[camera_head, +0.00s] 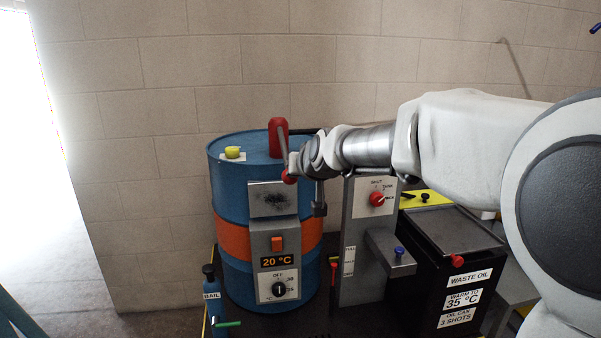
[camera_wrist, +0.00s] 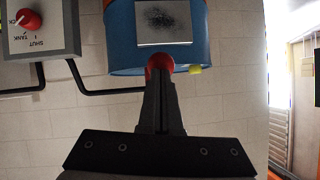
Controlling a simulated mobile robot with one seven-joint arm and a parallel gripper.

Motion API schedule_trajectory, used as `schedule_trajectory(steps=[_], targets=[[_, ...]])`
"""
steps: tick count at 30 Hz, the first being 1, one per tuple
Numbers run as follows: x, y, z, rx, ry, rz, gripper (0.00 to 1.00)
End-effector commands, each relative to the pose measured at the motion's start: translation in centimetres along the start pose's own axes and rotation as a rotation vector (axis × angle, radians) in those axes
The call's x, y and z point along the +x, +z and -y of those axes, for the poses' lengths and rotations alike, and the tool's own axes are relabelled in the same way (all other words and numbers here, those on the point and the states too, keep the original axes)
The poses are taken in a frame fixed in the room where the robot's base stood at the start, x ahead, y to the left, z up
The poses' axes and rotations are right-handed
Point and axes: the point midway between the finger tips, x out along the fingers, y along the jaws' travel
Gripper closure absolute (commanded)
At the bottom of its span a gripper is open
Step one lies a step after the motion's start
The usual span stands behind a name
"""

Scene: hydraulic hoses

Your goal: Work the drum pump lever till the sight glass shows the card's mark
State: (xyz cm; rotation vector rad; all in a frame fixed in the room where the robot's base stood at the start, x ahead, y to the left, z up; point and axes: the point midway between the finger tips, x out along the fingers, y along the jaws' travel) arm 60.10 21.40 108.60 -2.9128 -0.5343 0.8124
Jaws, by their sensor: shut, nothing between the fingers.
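The drum (camera_head: 228,190) is blue with an orange band. A red pump body (camera_head: 277,138) with a grey lever rod (camera_head: 283,142) stands on its top. A red knob (camera_head: 289,177) shows at the rod's lower end, and a red ball also shows in the wrist view (camera_wrist: 159,64). My gripper (camera_wrist: 160,80) is shut and empty, its fingertips at the ball; I cannot tell whether they touch. In the head view the fingers are mostly hidden by my wrist. A narrow strip (camera_head: 348,262) marked MAX and HALF is on the grey post; its level is unreadable.
A heater box (camera_head: 260,240) on the drum's front reads 20 °C. The grey post (camera_head: 362,240) carries a red selector knob (camera_head: 377,199). A black waste oil box (camera_head: 450,250) has labels "WARM TO 35 °C" and "OIL CAN 3 SHOTS". A blue bottle (camera_head: 213,300) stands lower left.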

Motion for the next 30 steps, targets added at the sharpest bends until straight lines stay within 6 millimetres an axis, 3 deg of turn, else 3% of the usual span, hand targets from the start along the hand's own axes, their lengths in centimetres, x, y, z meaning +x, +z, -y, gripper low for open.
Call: schedule_trajectory(steps=[4, 22, 30], targets=[[0.7, 1.0, -0.2, 0.000, 0.000, 0.004, 1.00], [1.0, 1.6, -0.3, 0.001, 0.000, 0.014, 1.00], [0.3, 0.5, -0.1, 0.001, 0.000, 0.011, 1.00]])
